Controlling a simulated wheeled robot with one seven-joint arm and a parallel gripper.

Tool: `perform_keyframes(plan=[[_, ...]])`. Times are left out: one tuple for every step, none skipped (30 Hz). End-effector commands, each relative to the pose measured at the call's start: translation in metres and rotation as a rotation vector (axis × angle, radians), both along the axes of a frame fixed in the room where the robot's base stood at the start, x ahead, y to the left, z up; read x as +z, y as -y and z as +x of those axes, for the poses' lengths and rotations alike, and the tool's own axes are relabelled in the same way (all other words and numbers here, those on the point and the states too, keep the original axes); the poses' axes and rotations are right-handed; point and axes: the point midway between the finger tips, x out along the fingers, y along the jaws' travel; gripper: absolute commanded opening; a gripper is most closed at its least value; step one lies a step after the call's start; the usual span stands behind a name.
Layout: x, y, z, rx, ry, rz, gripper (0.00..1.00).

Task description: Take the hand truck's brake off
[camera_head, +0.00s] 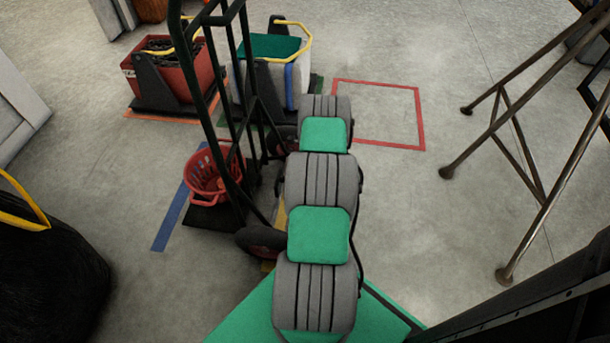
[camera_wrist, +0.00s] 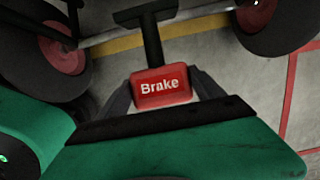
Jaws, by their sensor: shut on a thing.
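The hand truck (camera_head: 262,238) has a black upright frame and dark wheels with red hubs. It stands left of my arm in the head view. Its wheels (camera_wrist: 62,55) also show at both upper sides of the wrist view. The red brake pedal (camera_wrist: 160,80), marked "Brake", sits on a black lever in the middle of the wrist view. My gripper (camera_wrist: 162,93) is shut on it, with one dark finger at each side. My arm hides the gripper and the brake pedal in the head view.
A red basket (camera_head: 212,175) sits on the truck's toe plate. A red bin (camera_head: 175,75) and a green-topped container (camera_head: 270,47) stand behind. A dark metal trestle (camera_head: 525,140) stands right. A black bulky thing (camera_head: 45,280) is lower left. The red-outlined floor square (camera_head: 422,115) is empty.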

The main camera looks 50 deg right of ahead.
Motion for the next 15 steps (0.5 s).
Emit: perform_keyframes(plan=[[0.0014, -0.0009, 0.0006, 0.004, 0.001, 0.002, 0.79], [0.0013, -0.0008, 0.0005, 0.004, 0.001, 0.002, 0.81], [0.0011, -0.0007, 0.0005, 0.003, 0.001, 0.002, 0.84], [0.0011, -0.0006, 0.0004, 0.003, 0.001, 0.002, 0.87], [0.001, -0.0005, 0.0004, 0.003, 0.001, 0.002, 0.89], [0.0009, -0.0005, 0.0004, 0.003, 0.001, 0.001, 0.93], [0.0008, -0.0003, 0.0003, 0.002, 0.0, 0.001, 0.95], [0.0007, -0.0003, 0.0003, 0.002, 0.0, 0.001, 0.98], [0.0006, -0.0003, 0.0003, 0.002, 0.0, 0.001, 0.99], [0.0006, -0.0003, 0.0002, 0.002, 0.0, 0.001, 0.99], [0.0005, -0.0001, 0.0002, 0.002, 0.0, 0.001, 0.99], [0.0004, -0.0001, 0.0002, 0.002, 0.001, 0.0, 0.99], [0.0003, -0.0001, 0.0001, 0.002, 0.001, 0.0, 0.99], [0.0003, -0.0001, 0.0001, 0.002, 0.001, 0.0, 0.99], [0.0006, 0.0, 0.0001, 0.001, 0.001, 0.0, 0.99]])
